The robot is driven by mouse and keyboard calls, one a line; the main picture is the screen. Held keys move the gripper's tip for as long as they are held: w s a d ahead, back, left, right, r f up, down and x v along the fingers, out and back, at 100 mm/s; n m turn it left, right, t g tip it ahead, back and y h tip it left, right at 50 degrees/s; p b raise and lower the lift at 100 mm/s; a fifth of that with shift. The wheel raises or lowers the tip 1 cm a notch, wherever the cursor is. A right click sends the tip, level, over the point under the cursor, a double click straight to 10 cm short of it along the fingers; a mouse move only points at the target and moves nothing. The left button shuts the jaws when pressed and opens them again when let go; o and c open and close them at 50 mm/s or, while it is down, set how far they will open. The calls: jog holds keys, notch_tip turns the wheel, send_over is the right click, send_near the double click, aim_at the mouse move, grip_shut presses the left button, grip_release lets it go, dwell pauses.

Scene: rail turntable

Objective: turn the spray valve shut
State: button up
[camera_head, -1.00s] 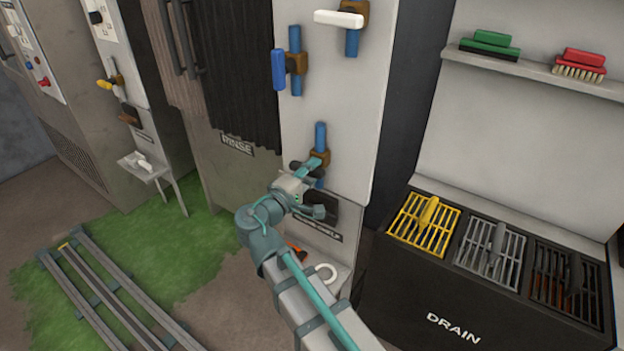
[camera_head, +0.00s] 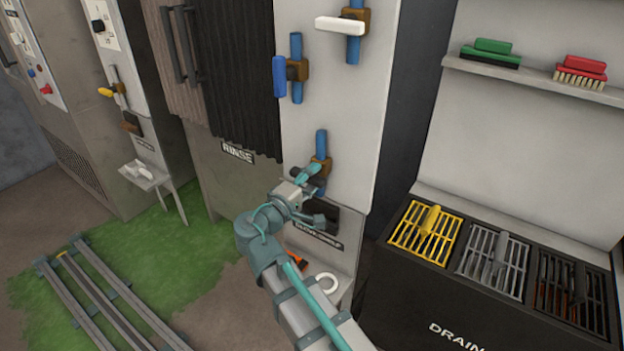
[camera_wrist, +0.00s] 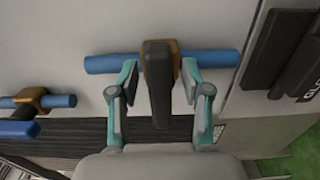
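A valve with a dark handle (camera_wrist: 159,95) and a brass body (camera_head: 320,166) sits on a short vertical blue pipe (camera_head: 321,143), low on the white panel. I cannot read which valve is the spray valve. My gripper (camera_wrist: 159,76) is open, with one finger on each side of the dark handle and small gaps visible on both sides. In the head view my gripper (camera_head: 309,184) partly covers this handle. Higher up are a valve with a blue handle (camera_head: 279,76) and a valve with a white handle (camera_head: 340,25).
A dark box (camera_head: 322,216) with a partly hidden label is on the panel below my gripper. A black drain unit (camera_head: 400,290) with racks stands at right, brushes on a shelf (camera_head: 540,75) above. The rinse cabinet (camera_head: 225,180) is at left, floor rails (camera_head: 110,290) at lower left.

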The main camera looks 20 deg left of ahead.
jog(key=shift+s, duration=0.15)
jog(key=v, duration=1.1)
jog(key=shift+s+a, duration=0.2)
jog(key=shift+s, duration=0.15)
